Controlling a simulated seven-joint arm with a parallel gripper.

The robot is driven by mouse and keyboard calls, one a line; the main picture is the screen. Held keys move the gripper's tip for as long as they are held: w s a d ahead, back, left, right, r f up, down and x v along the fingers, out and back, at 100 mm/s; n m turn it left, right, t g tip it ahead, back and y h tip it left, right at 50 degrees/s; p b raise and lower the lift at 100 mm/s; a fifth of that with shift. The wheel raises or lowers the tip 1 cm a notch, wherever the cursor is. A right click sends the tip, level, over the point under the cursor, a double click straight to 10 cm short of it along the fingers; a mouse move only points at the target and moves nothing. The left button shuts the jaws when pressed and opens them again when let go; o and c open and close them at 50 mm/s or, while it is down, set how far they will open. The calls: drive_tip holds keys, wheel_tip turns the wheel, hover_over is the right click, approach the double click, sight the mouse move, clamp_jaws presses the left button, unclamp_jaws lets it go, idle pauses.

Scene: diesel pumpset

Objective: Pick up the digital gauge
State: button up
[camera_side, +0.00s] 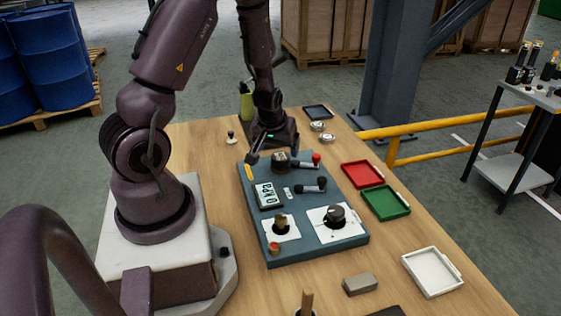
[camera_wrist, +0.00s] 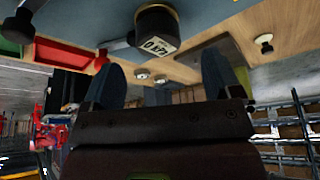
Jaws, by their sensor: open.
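A small dark round gauge with a pale labelled face (camera_side: 281,160) stands at the far end of the blue-grey panel (camera_side: 310,252). My gripper (camera_side: 272,155) is open and empty, low over the panel's far end, close to this gauge. In the wrist view the gauge appears just past the gap between my two fingers (camera_wrist: 160,72). I cannot tell whether they touch.
The panel also carries black-handled levers (camera_side: 310,188), a red knob (camera_side: 316,158), a brass fitting (camera_side: 282,224) and a black knob (camera_side: 336,214). Red (camera_side: 362,174), green (camera_side: 386,203) and white (camera_side: 432,272) trays lie to the right. A green bottle (camera_side: 246,103) stands behind.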

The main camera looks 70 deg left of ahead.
sight(281, 156)
drive_tip(key=shift+x, duration=2.6)
drive_tip(key=shift+w, duration=0.1)
drive_tip(key=c, duration=1.2)
drive_tip(key=shift+r, duration=0.1)
wheel_tip(281, 156, up, 10)
drive_tip(key=shift+f, duration=0.1)
